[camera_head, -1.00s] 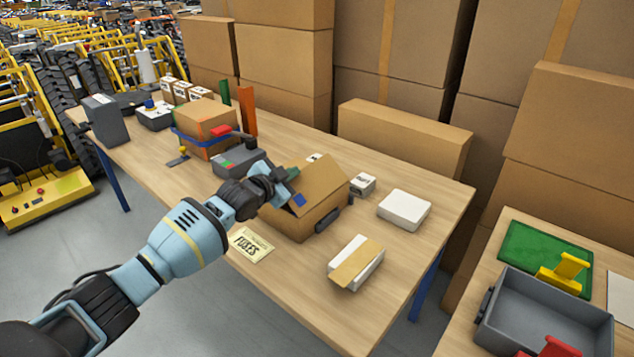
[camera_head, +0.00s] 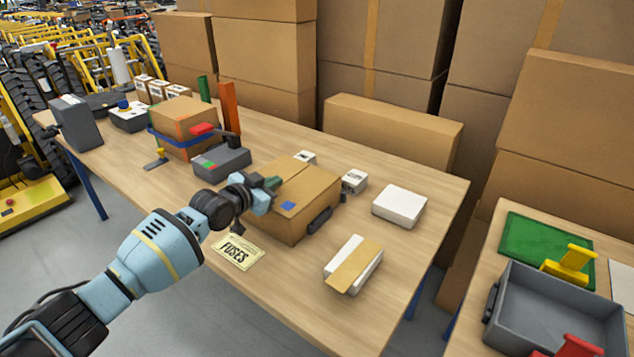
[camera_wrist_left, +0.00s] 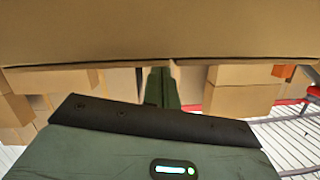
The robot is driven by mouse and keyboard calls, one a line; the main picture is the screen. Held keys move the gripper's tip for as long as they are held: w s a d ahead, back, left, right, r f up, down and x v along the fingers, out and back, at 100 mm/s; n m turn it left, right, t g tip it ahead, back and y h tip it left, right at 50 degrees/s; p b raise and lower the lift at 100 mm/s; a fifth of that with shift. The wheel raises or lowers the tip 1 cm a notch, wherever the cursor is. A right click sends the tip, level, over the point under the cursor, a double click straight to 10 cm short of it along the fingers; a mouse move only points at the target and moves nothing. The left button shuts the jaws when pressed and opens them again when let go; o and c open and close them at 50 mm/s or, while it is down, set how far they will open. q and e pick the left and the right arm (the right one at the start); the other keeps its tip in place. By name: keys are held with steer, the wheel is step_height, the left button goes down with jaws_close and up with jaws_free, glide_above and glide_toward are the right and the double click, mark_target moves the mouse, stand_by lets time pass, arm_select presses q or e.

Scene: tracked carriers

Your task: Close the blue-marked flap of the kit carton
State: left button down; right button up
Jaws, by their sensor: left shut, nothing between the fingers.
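The kit carton (camera_head: 290,222) stands on the table in the head view. Its flap with the blue mark (camera_head: 288,206) lies about flat across the top. My left gripper (camera_head: 272,184) is shut and empty at the carton's left top edge, by the flap. Whether its fingers touch the flap cannot be told. In the left wrist view the closed fingers (camera_wrist_left: 162,88) point at a broad brown cardboard surface (camera_wrist_left: 150,35) filling the top. My right gripper is not in view.
A FUSES card (camera_head: 238,251) lies in front of the carton. A grey device with a red handle (camera_head: 221,162) stands behind it to the left. White boxes (camera_head: 400,206) sit to the right. A grey tray (camera_head: 550,309) is on the side table.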

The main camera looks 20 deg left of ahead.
arm_select(q)
steer(key=shift+r, duration=0.15)
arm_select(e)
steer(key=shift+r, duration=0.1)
